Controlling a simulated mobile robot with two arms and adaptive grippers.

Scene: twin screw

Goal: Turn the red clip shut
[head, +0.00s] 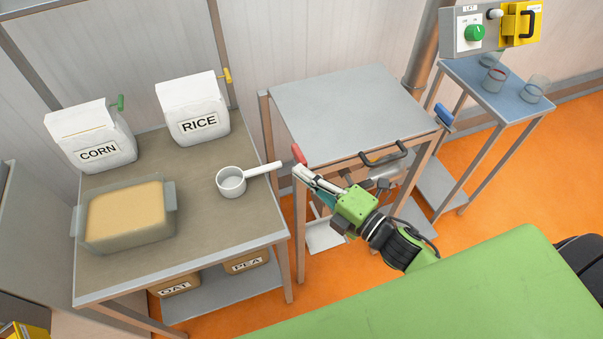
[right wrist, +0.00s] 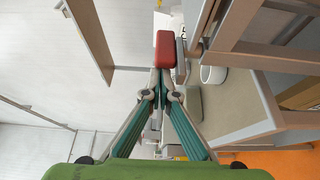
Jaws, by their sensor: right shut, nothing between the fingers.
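The red clip (head: 298,153) sits at the left front corner of the grey-topped stand (head: 345,110). My right gripper (head: 299,171) is shut with nothing between its fingers, its tips right at the near end of the clip. In the right wrist view the red clip (right wrist: 166,48) stands just beyond the closed fingertips (right wrist: 161,78). I cannot tell whether the tips touch it. A blue clip (head: 443,115) sticks out at the stand's right front corner. A dark handle (head: 384,154) is on the front edge between the clips. My left gripper is not in view.
A table (head: 190,250) on the left bears a white scoop (head: 231,182), a bin of tan material (head: 125,214), and CORN (head: 92,140) and RICE (head: 194,107) bags. A control box (head: 475,32) hangs top right, above a blue-topped table (head: 480,85) with glasses.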

